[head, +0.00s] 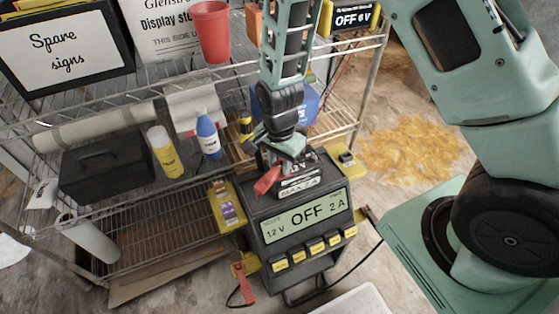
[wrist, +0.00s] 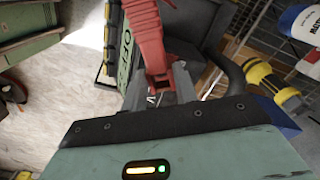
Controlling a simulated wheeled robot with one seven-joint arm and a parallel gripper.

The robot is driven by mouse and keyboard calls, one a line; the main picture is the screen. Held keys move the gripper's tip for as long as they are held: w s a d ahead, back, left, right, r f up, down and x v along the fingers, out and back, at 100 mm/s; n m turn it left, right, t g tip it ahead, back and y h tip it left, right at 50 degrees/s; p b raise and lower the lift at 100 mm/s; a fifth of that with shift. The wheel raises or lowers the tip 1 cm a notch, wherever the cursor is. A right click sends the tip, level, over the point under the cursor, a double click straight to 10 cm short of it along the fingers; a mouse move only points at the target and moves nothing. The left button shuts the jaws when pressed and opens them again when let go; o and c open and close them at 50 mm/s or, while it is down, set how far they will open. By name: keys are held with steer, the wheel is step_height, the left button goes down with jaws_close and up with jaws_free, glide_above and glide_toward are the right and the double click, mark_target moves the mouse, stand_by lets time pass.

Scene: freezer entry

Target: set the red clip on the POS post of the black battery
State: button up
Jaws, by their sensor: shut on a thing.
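My gripper (head: 283,158) is shut on a red clip (head: 267,182) above the top of the dark charger (head: 262,235), whose display reads 12 V, OFF, 2 A. In the wrist view, the red clip (wrist: 146,35) lies between the two fingers of my gripper (wrist: 160,92), with its handles towards the top edge. I cannot tell whether the clip touches the charger. Another red clip-like piece (head: 243,285) hangs at the charger's lower left. I cannot make out the black battery or a POS post for certain; a black box with a handle (head: 105,172) stands on the shelf, with no posts visible.
The wire rack (head: 120,235) is left of the charger and holds a yellow bottle (head: 165,152), a blue bottle (head: 208,135) and a red cup (head: 210,30). Yellow grit (head: 410,150) lies on the floor at right. A black cable (head: 350,258) runs by the charger.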

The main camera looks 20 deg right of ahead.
steer(key=shift+f+b, duration=0.45)
steer(key=shift+f, duration=0.45)
steer(key=o, duration=1.1)
steer(key=shift+r, duration=0.1)
step_height(320, 180, up, 17)
steer(key=shift+r+p, duration=0.15)
steer(key=shift+p, duration=0.9)
steer(key=s+a+r+n+p, duration=0.1)
steer(key=s+a+r+n, duration=0.1)
steer(key=s+n, duration=0.4)
steer(key=s+a+r+n+p, duration=0.1)
steer(key=s+a+r+n, duration=0.1)
steer(key=s+r+n, duration=0.2)
steer(key=s+a+r+n+p, duration=0.1)
steer(key=s+r+n, duration=0.3)
steer(key=s+n, duration=0.5)
steer(key=shift+s+a+n+y, duration=0.3)
steer(key=shift+s+a+n, duration=0.1)
steer(key=shift+a, duration=0.2)
